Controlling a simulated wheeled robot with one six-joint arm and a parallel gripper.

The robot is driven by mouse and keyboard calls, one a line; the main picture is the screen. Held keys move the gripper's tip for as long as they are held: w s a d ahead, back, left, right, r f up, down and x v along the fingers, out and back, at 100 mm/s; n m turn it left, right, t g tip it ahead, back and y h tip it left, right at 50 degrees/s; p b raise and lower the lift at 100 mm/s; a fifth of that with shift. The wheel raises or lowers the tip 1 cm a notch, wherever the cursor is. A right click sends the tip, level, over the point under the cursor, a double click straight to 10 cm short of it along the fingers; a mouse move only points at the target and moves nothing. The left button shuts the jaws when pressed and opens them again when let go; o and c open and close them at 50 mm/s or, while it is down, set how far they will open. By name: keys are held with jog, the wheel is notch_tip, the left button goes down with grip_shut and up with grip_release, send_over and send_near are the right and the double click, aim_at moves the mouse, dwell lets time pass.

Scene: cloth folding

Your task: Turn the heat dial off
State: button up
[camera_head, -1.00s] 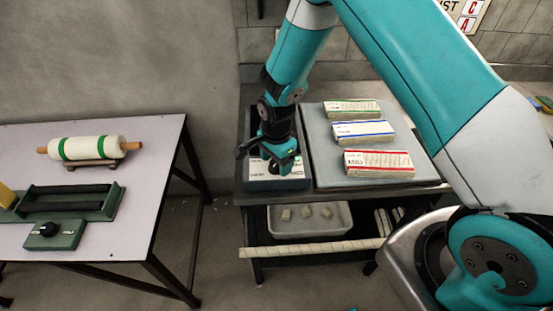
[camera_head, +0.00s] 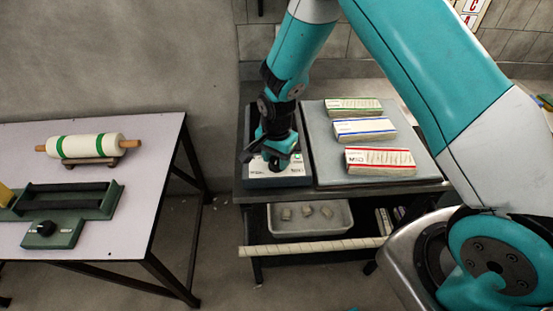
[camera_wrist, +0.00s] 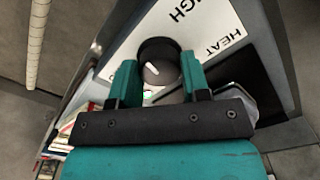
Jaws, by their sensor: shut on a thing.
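The heat dial (camera_wrist: 158,62) is a dark round knob with a white pointer line, on a white panel (camera_wrist: 205,32) whose lettering includes "HEAT". In the wrist view my gripper (camera_wrist: 159,78) has one teal finger on each side of the dial and is shut on it. The pointer line slants across the knob's top; the setting it marks is hard to read. In the head view my gripper (camera_head: 276,164) points down over the panel (camera_head: 292,172) at the front of the dark unit and hides the dial.
A grey board (camera_head: 325,165) right of the unit bears cloth bundles with green, blue (camera_head: 363,130) and red bands. A tray (camera_head: 338,221) stands on the shelf below. The left table (camera_head: 130,190) holds a rolling pin (camera_head: 85,147) and a green device with another knob (camera_head: 45,229).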

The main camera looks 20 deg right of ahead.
jog(key=n+b, duration=0.1)
jog(key=n, duration=0.3)
jog(key=shift+n, duration=0.4)
jog(key=n+b, duration=0.1)
jog(key=n, duration=0.4)
jog(key=shift+b, duration=0.3)
jog(key=n, duration=0.5)
jog(key=shift+b, duration=0.4)
jog(key=n, duration=0.4)
jog(key=shift+w+n+b, duration=0.1)
jog(key=shift+n+b, duration=0.2)
jog(key=n, duration=0.4)
jog(key=n+b, duration=0.1)
jog(key=n, duration=0.4)
jog(key=shift+n, duration=0.4)
jog(key=n, duration=0.4)
jog(key=shift+r+n, duration=0.1)
jog(key=shift+n, duration=0.2)
jog(key=n, duration=0.4)
jog(key=shift+n+b, duration=0.3)
jog(key=shift+n, duration=0.4)
